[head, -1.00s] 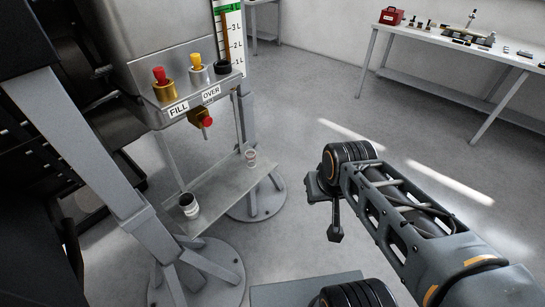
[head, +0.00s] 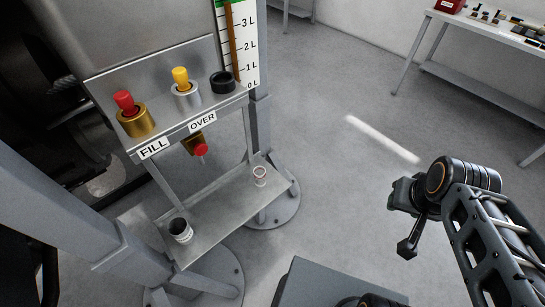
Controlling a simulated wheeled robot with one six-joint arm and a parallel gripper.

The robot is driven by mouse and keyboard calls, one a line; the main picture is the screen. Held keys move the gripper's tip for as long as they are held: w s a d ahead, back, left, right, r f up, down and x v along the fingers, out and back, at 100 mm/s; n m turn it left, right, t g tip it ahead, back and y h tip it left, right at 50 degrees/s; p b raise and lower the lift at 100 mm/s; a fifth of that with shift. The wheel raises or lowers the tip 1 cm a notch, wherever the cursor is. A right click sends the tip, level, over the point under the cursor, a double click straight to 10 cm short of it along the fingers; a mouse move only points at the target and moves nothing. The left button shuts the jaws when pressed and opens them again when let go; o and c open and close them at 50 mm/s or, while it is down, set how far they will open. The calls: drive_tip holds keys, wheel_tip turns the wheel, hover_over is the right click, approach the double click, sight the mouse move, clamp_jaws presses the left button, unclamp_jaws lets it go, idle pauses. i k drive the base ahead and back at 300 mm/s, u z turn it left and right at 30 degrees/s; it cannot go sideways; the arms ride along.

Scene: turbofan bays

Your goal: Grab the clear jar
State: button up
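A small clear jar (head: 260,176) with a reddish mark stands upright at the right end of the low metal shelf (head: 222,208). A second small container (head: 181,230), pale with a dark top or opening, stands at the shelf's left end. My gripper (head: 407,249) is in the air at the right of the head view, well to the right of the shelf and apart from both containers. It points downward and is seen from the side, so I cannot tell its opening. I see nothing held in it.
Above the shelf is a panel with a red-capped brass fitting (head: 133,117), a yellow-capped fitting (head: 184,90) and a black cap (head: 222,82). A red-ended valve (head: 199,148) hangs below it. Grey legs flank the shelf. Bare floor (head: 335,190) lies between shelf and gripper.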

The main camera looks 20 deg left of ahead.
sight(260, 171)
drive_tip(key=u, duration=0.05)
drive_tip(key=i, duration=0.85)
drive_tip(key=u, duration=3.85)
